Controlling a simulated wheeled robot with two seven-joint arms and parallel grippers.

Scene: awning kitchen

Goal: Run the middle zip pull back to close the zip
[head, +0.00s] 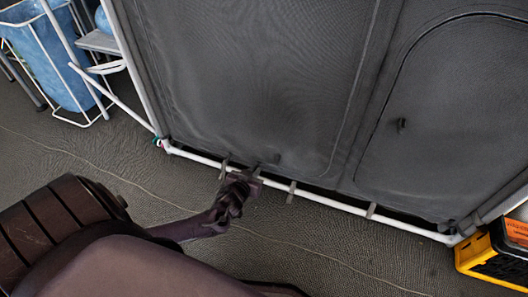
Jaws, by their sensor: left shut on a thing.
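The dark grey fabric wall (260,80) of the awning hangs above a white bottom pole (330,203). A faint zip line (360,85) runs down the panel to the right of my gripper, and a curved zip line (392,75) outlines a door panel further right. My left gripper (258,170) is at the foot of the wall, just by the pole, shut on what seems to be the middle zip pull. The pull is mostly hidden by the fingers and hard to tell from the dark fabric. My right gripper is not in view.
A small dark tab (402,123) sits on the door panel. A white rack with a blue bag (55,65) stands upper left. A yellow and black crate (490,262) is at the right edge. The grey floor (120,165) is mostly clear.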

